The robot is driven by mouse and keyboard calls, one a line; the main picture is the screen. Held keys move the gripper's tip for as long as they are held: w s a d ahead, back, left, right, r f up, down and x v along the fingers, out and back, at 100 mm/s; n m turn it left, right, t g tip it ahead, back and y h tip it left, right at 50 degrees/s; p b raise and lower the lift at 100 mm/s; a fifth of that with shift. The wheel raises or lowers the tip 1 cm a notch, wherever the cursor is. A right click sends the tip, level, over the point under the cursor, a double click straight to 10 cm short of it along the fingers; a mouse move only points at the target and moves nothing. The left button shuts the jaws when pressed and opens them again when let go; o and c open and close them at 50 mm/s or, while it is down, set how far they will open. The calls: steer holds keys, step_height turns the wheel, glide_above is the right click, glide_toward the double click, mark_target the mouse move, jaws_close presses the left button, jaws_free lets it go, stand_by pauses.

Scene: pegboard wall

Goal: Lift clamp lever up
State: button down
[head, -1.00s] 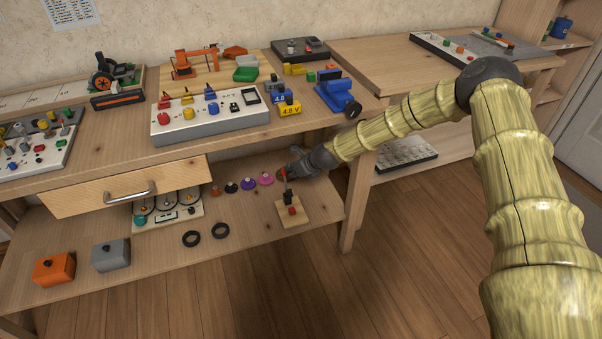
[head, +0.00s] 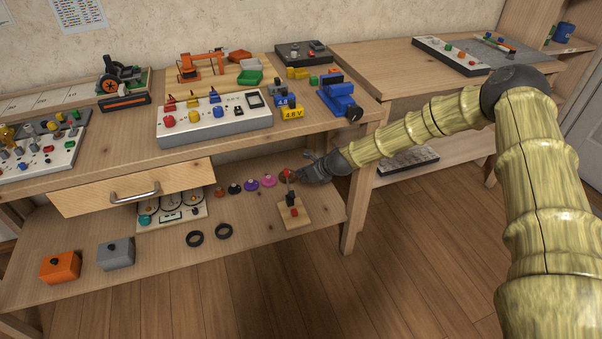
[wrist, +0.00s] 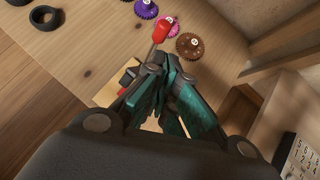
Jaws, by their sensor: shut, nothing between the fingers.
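The clamp stands on a small wooden base (head: 306,216) on the lower shelf. Its lever (head: 289,177) has a red grip and points upward in the head view. In the wrist view the lever's red grip (wrist: 162,30) shows just beyond my fingertips, and part of the clamp base (wrist: 104,94) shows to their left. My gripper (head: 302,172) is shut and empty, close beside the lever on its right in the head view. In the wrist view my gripper's fingertips (wrist: 172,62) are together and cover part of the clamp. I cannot tell whether they touch the lever.
The table top (head: 350,125) overhangs the shelf, and a table leg (head: 355,205) stands to the right. The shelf front is mostly clear.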

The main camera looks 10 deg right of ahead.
steer(key=s+d+r+p, duration=0.1)
steer(key=s+d+r, duration=0.1)
steer(key=r, duration=0.6)
steer(key=shift+s+d+r+p, duration=0.15)
steer(key=shift+s+d+p, duration=0.2)
steer(key=shift+d, duration=0.3)
